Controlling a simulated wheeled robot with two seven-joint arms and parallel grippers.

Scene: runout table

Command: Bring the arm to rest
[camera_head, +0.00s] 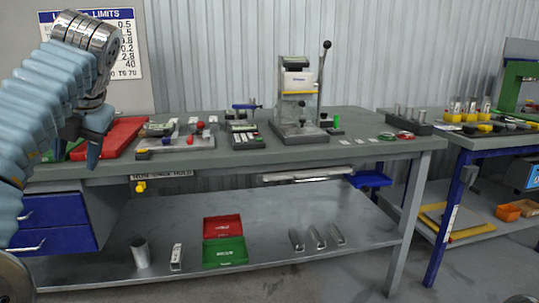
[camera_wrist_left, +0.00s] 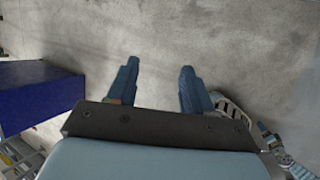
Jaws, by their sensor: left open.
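My left arm comes in from the left in the head view, in a pale blue ribbed sleeve with a metal wrist. My left gripper (camera_head: 78,140) points down in front of the left end of the workbench (camera_head: 340,150). In the left wrist view my left gripper (camera_wrist_left: 157,82) shows two blue fingers spread apart with nothing between them. Below them is bare grey floor (camera_wrist_left: 150,30). My right gripper is not clearly in view.
A red tray (camera_head: 118,137) lies behind my left gripper on the bench. A press with a lever (camera_head: 298,100) stands at the bench's middle. Blue drawers (camera_head: 52,220) hang below on the left. The lower shelf (camera_head: 180,215) holds red and green bins (camera_head: 223,240). A second table (camera_head: 495,140) stands right.

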